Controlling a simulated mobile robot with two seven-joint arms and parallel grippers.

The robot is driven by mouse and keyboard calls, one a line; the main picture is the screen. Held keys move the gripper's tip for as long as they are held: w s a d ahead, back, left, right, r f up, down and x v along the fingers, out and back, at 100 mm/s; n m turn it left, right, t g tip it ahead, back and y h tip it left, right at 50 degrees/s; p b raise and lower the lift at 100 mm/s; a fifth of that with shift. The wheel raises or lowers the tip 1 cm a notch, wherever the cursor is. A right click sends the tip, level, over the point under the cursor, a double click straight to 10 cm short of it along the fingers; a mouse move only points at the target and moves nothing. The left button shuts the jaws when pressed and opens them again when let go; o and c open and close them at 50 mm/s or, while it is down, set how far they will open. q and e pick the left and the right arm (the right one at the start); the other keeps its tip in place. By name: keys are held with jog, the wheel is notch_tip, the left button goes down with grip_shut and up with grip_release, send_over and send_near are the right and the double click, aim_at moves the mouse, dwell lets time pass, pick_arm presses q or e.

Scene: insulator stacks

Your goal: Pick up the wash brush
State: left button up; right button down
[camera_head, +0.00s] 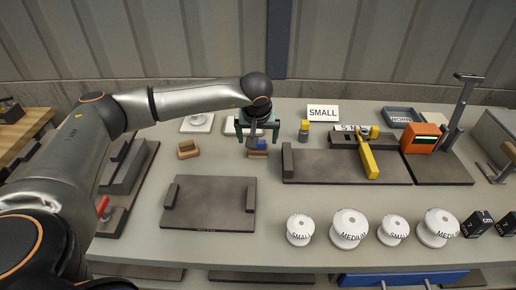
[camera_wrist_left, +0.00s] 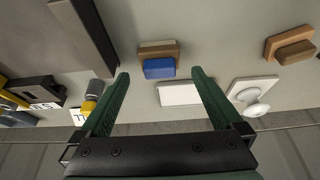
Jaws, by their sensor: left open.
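A small block-like brush with a blue part and a tan part (camera_head: 258,154) lies on the grey table below my left gripper. In the left wrist view its blue part (camera_wrist_left: 159,68) shows just beyond the gap between the fingers. A similar brown block or brush (camera_head: 188,149) lies to its left; it also shows at the upper right of the wrist view (camera_wrist_left: 291,46). I cannot tell from its look alone which is the wash brush. My left gripper (camera_head: 258,141) is open and empty, fingers pointing down. It stands above the blue-and-tan one, apparently not touching it. My right gripper is out of view.
A dark plate with two raised blocks (camera_head: 208,205) lies in front. A larger dark fixture (camera_head: 345,168) with a yellow lever (camera_head: 368,160) is to the right. A yellow-and-grey bottle (camera_head: 304,131) stands close by. Several white insulators (camera_head: 349,228) line the front edge. A white pad (camera_wrist_left: 180,94) lies behind.

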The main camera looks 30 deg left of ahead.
pick_arm(q)
jog(key=x, duration=0.4)
jog(key=shift+w+f, duration=0.1)
jog(key=shift+c, duration=0.2)
jog(key=c, duration=1.3)
jog(key=shift+r, duration=0.35)
notch_tip(320, 180, up, 2)
jog(key=shift+a+r, duration=0.1)
jog(key=s+d+r, duration=0.1)
jog(key=s+r, duration=0.2)
jog(key=s, duration=0.1)
jog(key=s+d+r+b, duration=0.1)
jog(key=s+d+r, duration=0.1)
jog(key=s+r, duration=0.1)
jog(key=s+d+r, duration=0.2)
jog(key=s+r, duration=0.2)
jog(key=s, duration=0.2)
jog(key=shift+s+r, duration=0.1)
